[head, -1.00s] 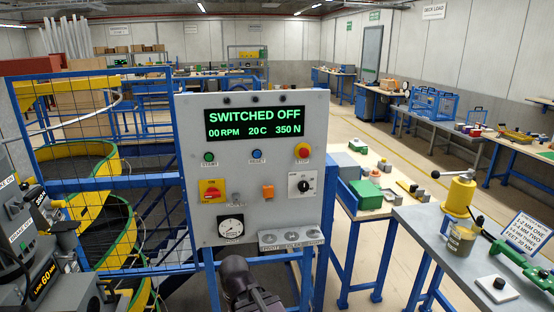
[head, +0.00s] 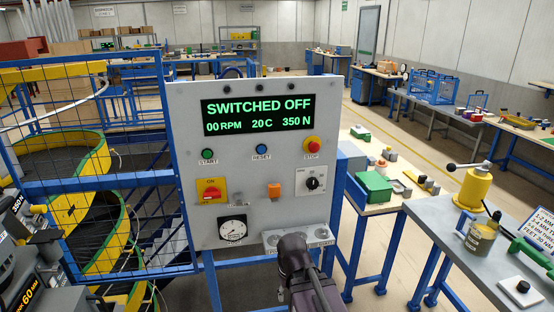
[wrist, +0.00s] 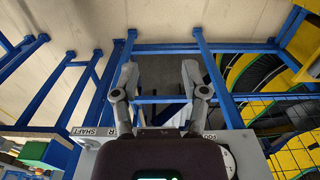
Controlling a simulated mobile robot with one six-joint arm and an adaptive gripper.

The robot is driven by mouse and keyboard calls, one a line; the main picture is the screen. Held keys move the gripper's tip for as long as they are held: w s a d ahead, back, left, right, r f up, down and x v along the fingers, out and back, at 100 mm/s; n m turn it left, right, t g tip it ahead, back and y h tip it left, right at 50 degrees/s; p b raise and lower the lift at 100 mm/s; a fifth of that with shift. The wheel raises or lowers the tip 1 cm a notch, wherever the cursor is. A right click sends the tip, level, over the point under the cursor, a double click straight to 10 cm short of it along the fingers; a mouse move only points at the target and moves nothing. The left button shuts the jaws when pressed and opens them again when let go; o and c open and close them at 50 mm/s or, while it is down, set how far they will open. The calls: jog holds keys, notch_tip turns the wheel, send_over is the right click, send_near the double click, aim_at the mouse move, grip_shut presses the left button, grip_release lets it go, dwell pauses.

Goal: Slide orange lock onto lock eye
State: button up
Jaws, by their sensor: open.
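The orange lock (head: 274,190) is on the grey control panel (head: 190,130), right of centre below the reset button. A yellow switch plate with a red handle (head: 211,192) is to its left. A small grey fitting (head: 237,196) lies between them; I cannot tell whether it is the lock eye. My gripper (wrist: 159,80) is open, with nothing between its fingers in the wrist view. In the head view my dark arm end is in front of the panel's lower edge, below the lock and apart from it. The lock does not show in the wrist view.
The panel also holds a dial gauge (head: 233,230), a black knob (head: 312,183), a red stop button (head: 312,145) and a socket ledge (head: 318,234) partly behind my arm. Blue mesh fencing (head: 110,180) stands left. A bench (head: 440,220) stands right.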

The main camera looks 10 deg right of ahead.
jog(key=shift+o, duration=0.2)
jog(key=shift+d, duration=0.35)
jog(key=o, duration=0.6)
jog(key=shift+w+d+r, duration=0.15)
jog(key=shift+c, duration=0.2)
jog(key=t+p, duration=0.3)
jog(key=p, duration=2.7)
send_near(274, 185)
jog(key=shift+v, duration=0.85)
jog(key=b+x, duration=1.3)
jog(key=shift+w+d+f, duration=0.1)
jog(key=shift+w+f, duration=0.05)
jog(key=shift+f, duration=0.2)
jog(key=shift+r, duration=0.1)
jog(key=c, duration=1.4)
